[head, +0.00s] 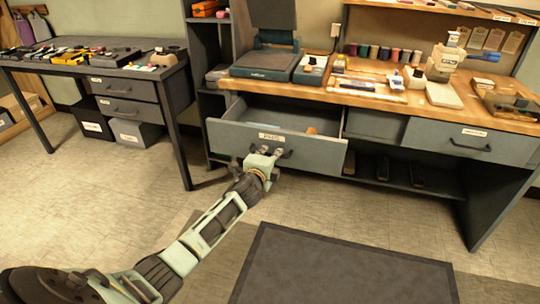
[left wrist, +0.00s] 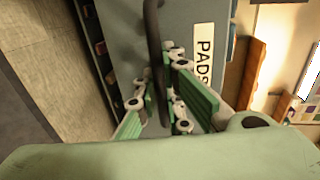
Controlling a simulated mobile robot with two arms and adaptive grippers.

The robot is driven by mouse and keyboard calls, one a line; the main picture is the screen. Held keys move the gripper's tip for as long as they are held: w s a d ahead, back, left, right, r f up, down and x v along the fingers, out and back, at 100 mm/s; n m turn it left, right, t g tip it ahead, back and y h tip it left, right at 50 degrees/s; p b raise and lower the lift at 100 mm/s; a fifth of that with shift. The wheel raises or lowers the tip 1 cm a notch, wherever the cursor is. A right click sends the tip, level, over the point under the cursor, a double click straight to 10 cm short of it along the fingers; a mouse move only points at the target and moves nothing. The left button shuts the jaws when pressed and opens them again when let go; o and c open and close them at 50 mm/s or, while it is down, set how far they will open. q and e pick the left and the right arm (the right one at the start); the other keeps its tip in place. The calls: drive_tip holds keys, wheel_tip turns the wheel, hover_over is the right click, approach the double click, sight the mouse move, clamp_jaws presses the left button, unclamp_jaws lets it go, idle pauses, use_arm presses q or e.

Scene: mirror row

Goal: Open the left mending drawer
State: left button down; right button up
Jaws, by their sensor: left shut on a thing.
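The left drawer (head: 228,137) of the wooden-topped mending bench is pulled out, its inside showing, with a small orange thing inside at the right. Its grey front bears a white label reading PADS (left wrist: 203,52) and a dark bar handle (left wrist: 153,40). My left gripper (head: 267,154) is at the handle, in front of the drawer, below the label. In the left wrist view, the fingers of my left gripper (left wrist: 160,98) close on the handle from both sides. They hide part of the handle. My right gripper is in neither view.
The bench's right drawer (head: 472,139) is closed. Thread spools, a sewing machine (head: 445,60) and a dark press (head: 266,62) stand on the bench top (head: 395,105). A dark table (head: 60,64) with closed drawers stands at the left. A dark mat (head: 345,270) lies on the open floor.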

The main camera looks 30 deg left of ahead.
use_arm(q)
drive_tip(key=c, duration=1.8)
unclamp_jaws()
drive_tip(key=shift+c, duration=0.2)
drive_tip(key=shift+s, duration=0.1)
drive_tip(key=v, duration=1.1)
drive_tip(key=shift+s, duration=0.35)
drive_tip(key=shift+r, duration=0.1)
